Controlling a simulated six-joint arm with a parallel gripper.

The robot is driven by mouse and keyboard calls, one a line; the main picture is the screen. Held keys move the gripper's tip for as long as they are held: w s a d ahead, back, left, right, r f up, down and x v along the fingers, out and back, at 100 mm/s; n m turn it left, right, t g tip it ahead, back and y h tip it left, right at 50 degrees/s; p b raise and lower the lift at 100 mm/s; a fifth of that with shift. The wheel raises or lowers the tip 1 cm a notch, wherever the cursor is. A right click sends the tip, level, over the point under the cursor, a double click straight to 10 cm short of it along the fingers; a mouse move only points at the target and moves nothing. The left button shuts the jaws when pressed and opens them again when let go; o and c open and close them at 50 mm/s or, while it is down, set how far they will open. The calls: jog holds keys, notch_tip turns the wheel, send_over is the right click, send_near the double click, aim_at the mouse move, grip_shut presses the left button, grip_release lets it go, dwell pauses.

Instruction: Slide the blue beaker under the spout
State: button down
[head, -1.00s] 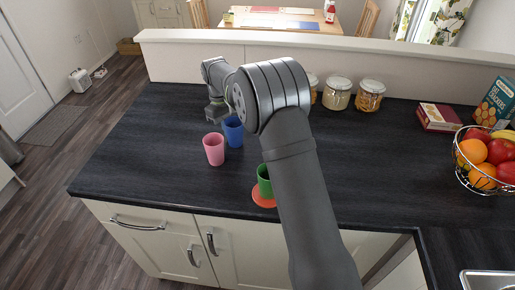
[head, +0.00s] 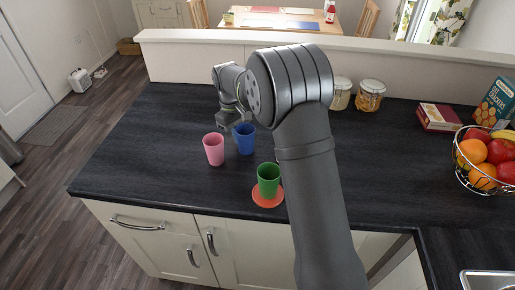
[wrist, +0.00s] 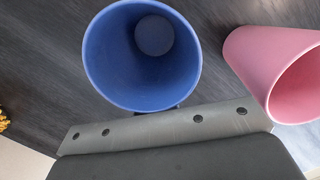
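The blue beaker (head: 245,138) stands upright on the dark worktop, open at the top. In the wrist view the blue beaker (wrist: 141,60) fills the upper middle, and I look down into it. My gripper (head: 230,123) is low at its back left side, touching or very close to it. The wrist view shows the gripper's grey edge right against the beaker's near side; the fingertips are mostly hidden, so I cannot tell whether they are open. No spout shows in either view; my arm covers part of the worktop.
A pink beaker (head: 213,149) stands close to the left of the blue one. A green beaker (head: 268,180) stands on a red-orange coaster (head: 267,202) near the front edge. Glass jars (head: 370,96) stand at the back; a fruit basket (head: 486,160) is at the right.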

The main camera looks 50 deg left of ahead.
aim_at(251, 150)
jog(key=shift+w+d, duration=0.25)
jog(key=shift+d, duration=1.15)
jog(key=shift+w+d, duration=0.2)
jog(key=shift+d, duration=1.2)
jog(key=shift+s+a, duration=0.15)
jog(key=shift+a, duration=0.65)
jog(key=shift+s+a, duration=0.1)
jog(key=shift+a, duration=0.65)
notch_tip(251, 150, up, 10)
jog(key=shift+f, duration=0.1)
notch_tip(251, 150, down, 10)
jog(key=shift+r, duration=0.1)
jog(key=shift+r, duration=0.1)
